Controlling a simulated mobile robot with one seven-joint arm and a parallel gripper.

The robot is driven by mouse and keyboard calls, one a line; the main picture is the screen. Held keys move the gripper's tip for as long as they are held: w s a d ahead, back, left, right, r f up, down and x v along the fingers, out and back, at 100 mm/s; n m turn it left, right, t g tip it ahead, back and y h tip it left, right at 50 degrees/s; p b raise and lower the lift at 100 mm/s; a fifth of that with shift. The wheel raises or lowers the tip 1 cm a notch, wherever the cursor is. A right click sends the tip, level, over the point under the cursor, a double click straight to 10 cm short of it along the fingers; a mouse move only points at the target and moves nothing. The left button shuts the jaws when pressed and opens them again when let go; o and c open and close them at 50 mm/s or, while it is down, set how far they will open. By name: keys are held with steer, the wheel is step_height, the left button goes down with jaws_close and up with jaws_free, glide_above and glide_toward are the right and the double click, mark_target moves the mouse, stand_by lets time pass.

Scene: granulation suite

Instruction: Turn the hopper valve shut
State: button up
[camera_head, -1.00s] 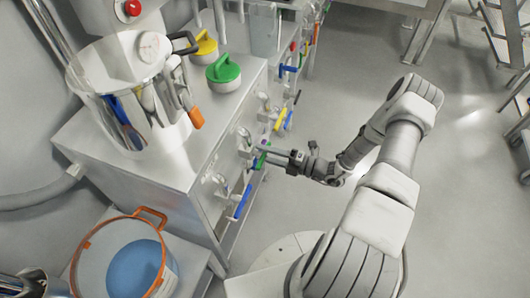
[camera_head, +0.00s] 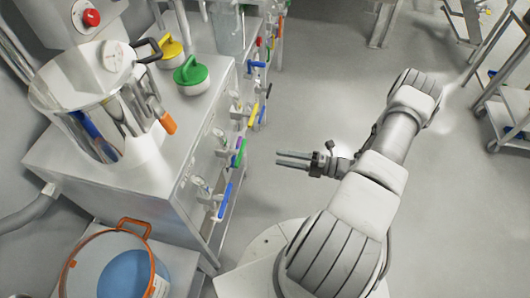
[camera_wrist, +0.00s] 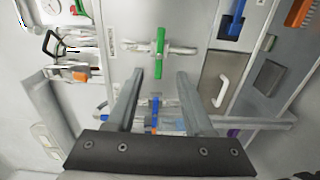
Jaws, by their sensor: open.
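Several small valves with coloured levers line the cabinet front; I cannot tell for sure which one is the hopper valve. A green lever (camera_head: 240,152) is level with my gripper (camera_head: 278,158) in the head view. My gripper is open and empty, a clear gap to the right of the levers. In the wrist view a green lever (camera_wrist: 160,48) stands upright across a horizontal pipe, beyond and between the fingertips (camera_wrist: 160,75). A blue lever (camera_wrist: 155,104) shows between the fingers. The steel hopper (camera_head: 95,100) stands on the cabinet, with an orange-ended handle (camera_head: 168,123) at its side.
The steel cabinet (camera_head: 165,170) carries green (camera_head: 191,76) and yellow (camera_head: 170,47) knobbed lids. A blue lever (camera_head: 224,202) juts out nearer me. An orange-rimmed tub (camera_head: 120,222) stands at lower left. A trolley (camera_head: 505,110) is at right. The floor between is clear.

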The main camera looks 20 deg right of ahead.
steer(key=shift+v, duration=1.7)
steer(key=shift+r, duration=0.1)
steer(key=a+r+n+g+h, duration=0.2)
steer(key=a+r+n+g, duration=0.3)
steer(key=r+n, duration=0.5)
steer(key=a+r+n+g+h, duration=0.25)
steer(key=r+n+g, duration=0.35)
steer(key=r+n, duration=0.45)
steer(key=s+a+r+n+t+h, duration=0.3)
steer(key=s+a+r+n+h, duration=0.15)
steer(key=r+n, duration=0.55)
steer(key=s+a+r+n+t+h, duration=0.35)
steer(key=s+r+n+h, duration=0.35)
steer(key=n, duration=0.6)
step_height(320, 180, up, 18)
steer(key=y+p, duration=0.1)
steer(key=p, duration=1.4)
steer(key=shift+w+f+p, duration=0.25)
steer(key=shift+w+p, duration=0.15)
steer(key=shift+w, duration=0.05)
